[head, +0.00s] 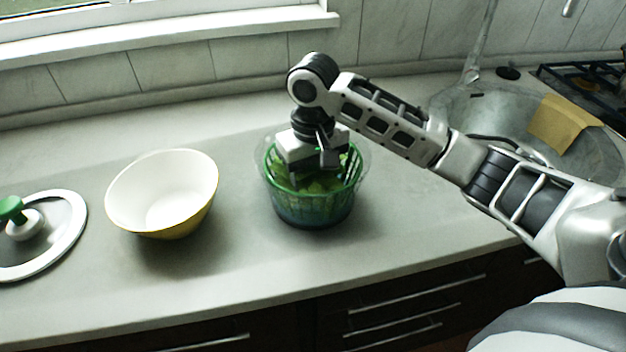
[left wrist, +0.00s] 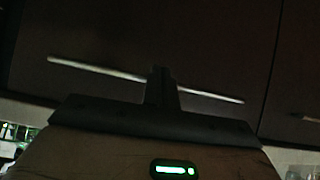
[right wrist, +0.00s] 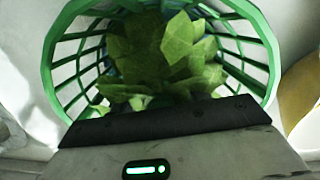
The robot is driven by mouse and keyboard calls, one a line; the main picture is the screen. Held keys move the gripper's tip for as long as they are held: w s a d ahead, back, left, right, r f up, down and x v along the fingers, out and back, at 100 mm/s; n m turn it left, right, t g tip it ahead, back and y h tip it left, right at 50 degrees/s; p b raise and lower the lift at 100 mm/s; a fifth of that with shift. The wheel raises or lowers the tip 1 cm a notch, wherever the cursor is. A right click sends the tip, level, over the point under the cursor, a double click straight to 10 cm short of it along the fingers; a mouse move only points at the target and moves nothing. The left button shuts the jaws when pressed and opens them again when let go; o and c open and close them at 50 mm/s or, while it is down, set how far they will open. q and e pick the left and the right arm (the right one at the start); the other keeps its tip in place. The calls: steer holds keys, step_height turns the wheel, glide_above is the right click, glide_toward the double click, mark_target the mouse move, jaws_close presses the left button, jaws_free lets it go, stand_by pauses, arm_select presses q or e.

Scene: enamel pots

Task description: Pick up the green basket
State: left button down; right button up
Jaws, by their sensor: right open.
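The green basket (head: 312,207) is a slatted round basket with leafy greens inside, set in a clear bowl (head: 367,160) on the counter. My right gripper (head: 318,176) points down at the basket's opening, with its fingers partly hidden against the rim and leaves. It is open; I cannot tell if it touches the rim. The right wrist view shows the green rim and slats (right wrist: 58,60) and the leaves (right wrist: 165,60) close in front. My left gripper (left wrist: 162,75) shows only in the left wrist view, fingers together and empty, before a dark cabinet front.
A white and yellow bowl (head: 165,192) stands left of the basket. A sink (head: 480,110) with a tan cloth (head: 562,123) is at the right. Counter (head: 240,270) in front is clear.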

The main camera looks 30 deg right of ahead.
jaws_close()
